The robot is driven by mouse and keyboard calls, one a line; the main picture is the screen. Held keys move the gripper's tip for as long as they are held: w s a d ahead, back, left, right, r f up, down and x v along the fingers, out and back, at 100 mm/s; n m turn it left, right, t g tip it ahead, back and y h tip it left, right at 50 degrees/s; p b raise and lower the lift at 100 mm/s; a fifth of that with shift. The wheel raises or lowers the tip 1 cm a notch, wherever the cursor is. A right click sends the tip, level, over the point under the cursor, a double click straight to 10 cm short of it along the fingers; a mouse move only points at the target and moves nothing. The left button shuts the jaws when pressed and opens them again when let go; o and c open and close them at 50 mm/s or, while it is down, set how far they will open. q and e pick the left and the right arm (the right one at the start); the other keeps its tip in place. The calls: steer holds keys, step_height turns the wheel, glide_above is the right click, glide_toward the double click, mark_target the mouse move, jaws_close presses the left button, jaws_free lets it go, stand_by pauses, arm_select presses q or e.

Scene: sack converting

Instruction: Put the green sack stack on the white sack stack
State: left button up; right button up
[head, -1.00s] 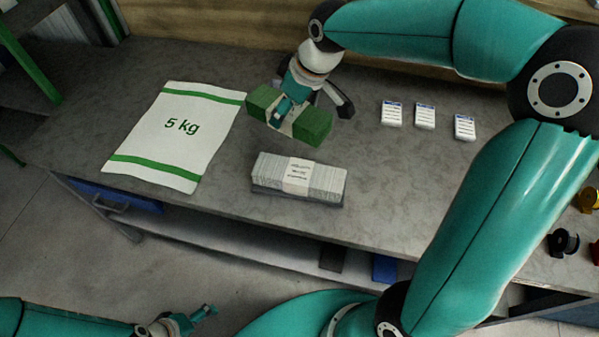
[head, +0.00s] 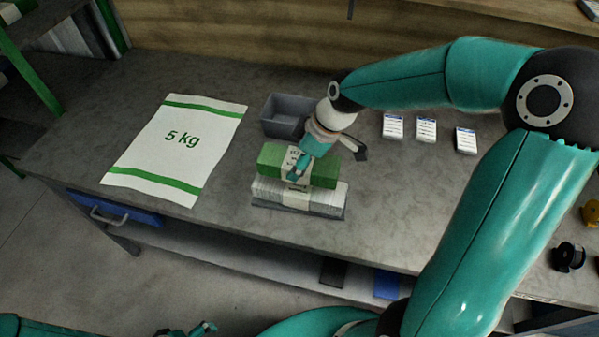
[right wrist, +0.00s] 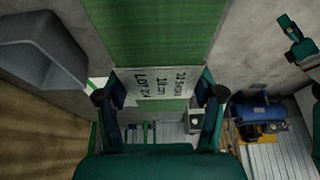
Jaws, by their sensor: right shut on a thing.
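The green sack stack (head: 325,172), with a white printed band around its middle, is directly over the white sack stack (head: 325,199) in the head view. The two look nearly lined up; I cannot tell whether they touch. My right gripper (head: 297,168) is shut on the green stack at its band. In the right wrist view the fingers flank the band of the green stack (right wrist: 155,38). The white stack has its own pale band, partly hidden by the green stack. My left gripper (head: 205,328) shows at the bottom edge, away from the bench, too small to judge.
A grey bin (head: 282,117) stands just behind the stacks and also shows in the right wrist view (right wrist: 45,60). A flat white sack marked "5 kg" (head: 180,145) lies to the left. Several small white labelled cards (head: 426,129) lie to the right. Bare bench separates these.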

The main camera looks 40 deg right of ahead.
steer(key=shift+w+f, duration=0.1)
steer(key=shift+f, duration=2.6)
steer(key=o, duration=1.4)
steer(key=shift+c, duration=0.2)
steer(key=shift+r, duration=0.1)
steer(key=b+v, duration=0.1)
steer(key=v, duration=1.1)
